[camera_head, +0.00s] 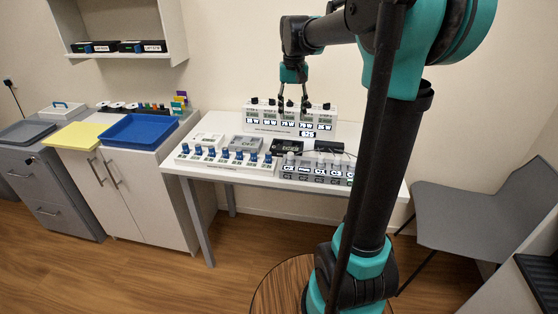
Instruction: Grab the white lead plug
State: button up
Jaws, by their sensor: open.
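My gripper (292,106) is open and empty, pointing down over the back of the white table (229,172). Its two dark fingers are apart, in front of the white upright panel (262,127) with black knobs. A small whitish peg (290,157) stands at the left end of the grey labelled block (313,176), nearer the front of the table than my gripper. It may be the white lead plug, but it is too small to be sure. A dark cable lies near the black box (287,147) behind that block.
A white rack with several blue-topped pegs (224,167) fills the table's front left. A grey meter-like box (246,144) is behind it. A blue tray (139,132) is on the left cabinet. A grey chair (476,211) stands right. My arm hides the table's right part.

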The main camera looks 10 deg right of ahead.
send_near(290, 153)
jog(key=f, duration=0.5)
jog(key=shift+w+d, duration=0.1)
jog(key=shift+w, duration=0.2)
jog(key=shift+s+f, duration=0.15)
jog(key=shift+f, duration=1.25)
jog(key=shift+s+f, duration=0.1)
jog(key=shift+f, duration=1.3)
jog(key=shift+c, duration=0.6)
grip_shut()
